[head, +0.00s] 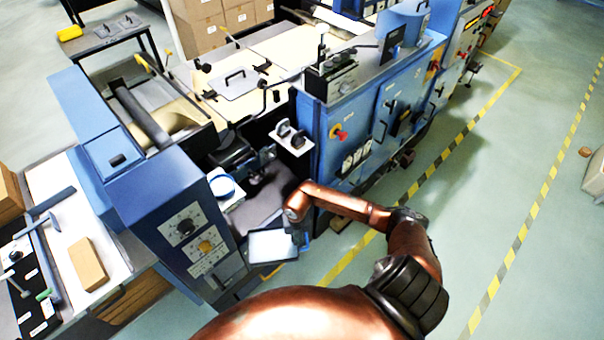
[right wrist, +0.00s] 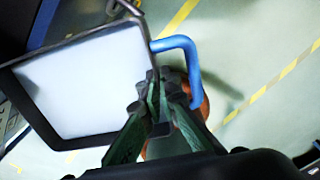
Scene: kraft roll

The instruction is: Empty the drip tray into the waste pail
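The drip tray (head: 272,246) is a shallow dark-rimmed tray with a pale inside, at the low front of the blue machine in the head view. It fills the left of the right wrist view (right wrist: 85,85), with a blue bar handle (right wrist: 184,55) on its right side. My right gripper (right wrist: 161,85) has its green-padded fingers drawn close together at the handle side of the tray; they appear shut on the handle, though the contact is partly hidden. In the head view it (head: 300,228) is at the tray's right edge. My left gripper is out of view. I cannot make out the waste pail.
The blue machine (head: 350,125) stands behind and right of the tray. A blue control cabinet (head: 185,225) is close on the left. A side table (head: 65,240) holds tools and a tan block (head: 87,263). The floor at the right is open, with striped tape (head: 500,255).

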